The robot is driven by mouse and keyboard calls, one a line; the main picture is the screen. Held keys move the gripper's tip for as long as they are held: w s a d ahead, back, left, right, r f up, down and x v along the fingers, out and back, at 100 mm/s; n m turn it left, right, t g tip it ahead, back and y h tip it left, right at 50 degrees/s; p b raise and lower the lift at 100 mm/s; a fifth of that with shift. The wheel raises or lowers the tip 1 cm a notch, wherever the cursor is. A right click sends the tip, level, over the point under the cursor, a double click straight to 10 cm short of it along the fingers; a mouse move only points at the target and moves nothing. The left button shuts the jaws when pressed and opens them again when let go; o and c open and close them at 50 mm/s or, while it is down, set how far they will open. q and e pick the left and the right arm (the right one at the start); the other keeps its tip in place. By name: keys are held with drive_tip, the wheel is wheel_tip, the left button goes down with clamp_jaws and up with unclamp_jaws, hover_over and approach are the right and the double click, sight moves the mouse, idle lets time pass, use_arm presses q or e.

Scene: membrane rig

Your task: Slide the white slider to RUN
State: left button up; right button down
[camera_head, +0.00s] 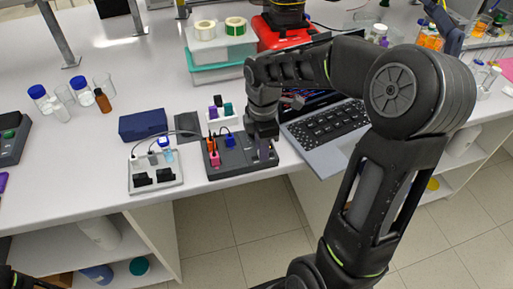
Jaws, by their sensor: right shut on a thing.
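The dark grey rig (235,168) lies near the front edge of the white bench. It carries an orange piece (210,144), a pink piece (215,159) and a blue piece (230,140). My right gripper (263,142) points down onto the right end of the rig, its jaws shut on a small part there. That part is the white slider as far as I can judge, but the jaws cover it. A purplish patch shows just below the fingers. Any RUN marking is too small or hidden to read.
A white tray (156,187) with black pieces and a small vial stands left of the rig. An open laptop (322,165) is close on the right, partly behind my arm. A blue box (142,125) and a white rack (221,124) stand behind.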

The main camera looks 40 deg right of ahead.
drive_tip(key=shift+s+d, duration=0.2)
drive_tip(key=shift+d, duration=0.4)
drive_tip(key=shift+s+d, duration=0.15)
drive_tip(key=shift+d, duration=0.4)
drive_tip(key=c, duration=1.3)
unclamp_jaws()
drive_tip(key=shift+r, duration=0.1)
wheel_tip(320, 180, up, 8)
drive_tip(key=shift+f+b, duration=0.15)
drive_tip(key=shift+b, duration=0.2)
